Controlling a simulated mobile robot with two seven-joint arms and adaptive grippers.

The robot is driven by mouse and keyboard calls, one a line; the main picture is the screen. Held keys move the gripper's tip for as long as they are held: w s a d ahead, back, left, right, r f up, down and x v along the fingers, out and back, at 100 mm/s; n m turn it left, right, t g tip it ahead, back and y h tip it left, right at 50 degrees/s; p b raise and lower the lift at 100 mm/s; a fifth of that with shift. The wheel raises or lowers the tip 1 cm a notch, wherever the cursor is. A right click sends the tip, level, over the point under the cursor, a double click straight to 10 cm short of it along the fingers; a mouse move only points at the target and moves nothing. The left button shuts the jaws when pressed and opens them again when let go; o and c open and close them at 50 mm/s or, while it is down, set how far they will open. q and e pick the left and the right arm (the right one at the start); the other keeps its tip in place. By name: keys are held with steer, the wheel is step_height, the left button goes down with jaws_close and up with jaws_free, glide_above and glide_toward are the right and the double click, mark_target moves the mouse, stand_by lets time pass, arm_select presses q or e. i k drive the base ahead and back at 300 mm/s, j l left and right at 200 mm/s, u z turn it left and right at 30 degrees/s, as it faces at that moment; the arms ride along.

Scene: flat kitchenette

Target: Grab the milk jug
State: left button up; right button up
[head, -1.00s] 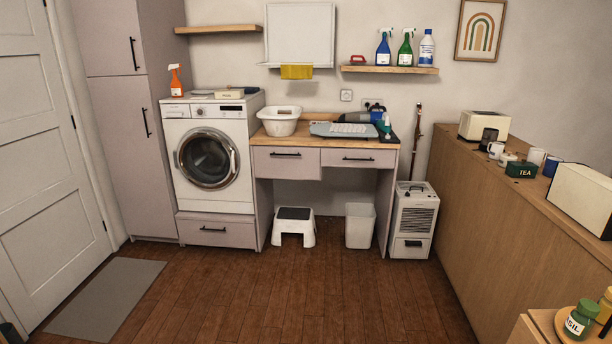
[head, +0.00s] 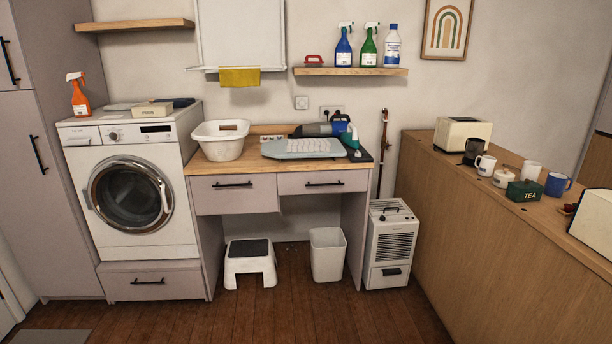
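I cannot pick out a milk jug with certainty. On the wooden counter at the right stand a dark grey jug-like vessel (head: 473,151), a white mug (head: 485,164), a white lidded pot (head: 506,177), a second white cup (head: 531,171) and a blue mug (head: 557,184). The dark vessel stands in front of the toaster (head: 463,133). Neither of my grippers is in view.
The counter's wooden side (head: 500,250) runs along the right. A washing machine (head: 80,225), desk (head: 235,193), step stool (head: 250,262), bin (head: 327,254) and dehumidifier (head: 391,245) line the back. The floor (head: 290,322) ahead is clear.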

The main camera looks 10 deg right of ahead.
mark_target(486, 168)
steer(key=i+z, duration=0.2)
steer(key=i, duration=0.5)
steer(key=i+j+z, duration=0.25)
steer(key=i, duration=0.45)
steer(key=i+l+z, duration=0.1)
steer(key=i+z, duration=1)
steer(key=k+j, duration=0.05)
steer(key=k, duration=0.05)
